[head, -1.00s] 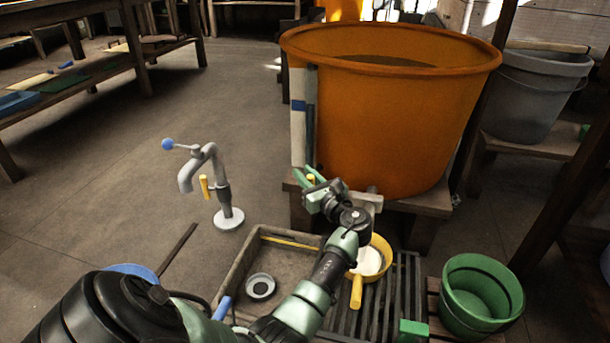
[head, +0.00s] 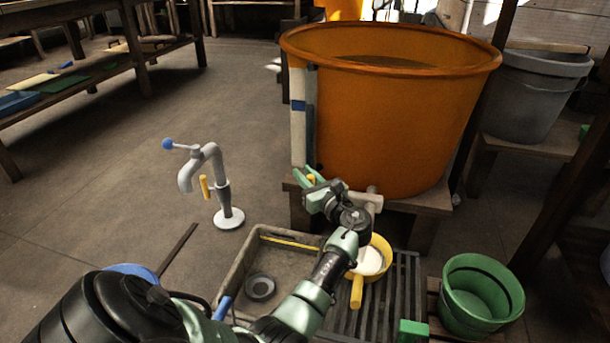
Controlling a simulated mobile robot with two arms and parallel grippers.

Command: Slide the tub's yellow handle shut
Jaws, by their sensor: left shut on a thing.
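The orange tub (head: 400,125) stands on a low wooden stand. The yellow handle (head: 311,180) shows as a small yellow tip at the tub's lower left front, just by my gripper's fingers. My left gripper (head: 312,184) is at that handle, low against the tub's front, and is shut on it; its wrist hides most of the handle and part of the outlet. A pale outlet pipe (head: 372,198) sticks out to the right of the wrist. My right gripper is not in view.
A yellow pan with white contents (head: 368,262) sits on the dark slatted rack (head: 400,290) below the outlet. A grey trough (head: 240,265) is left of it, a green bucket (head: 482,293) right. A standing tap (head: 215,185) with another yellow handle is at left on open floor.

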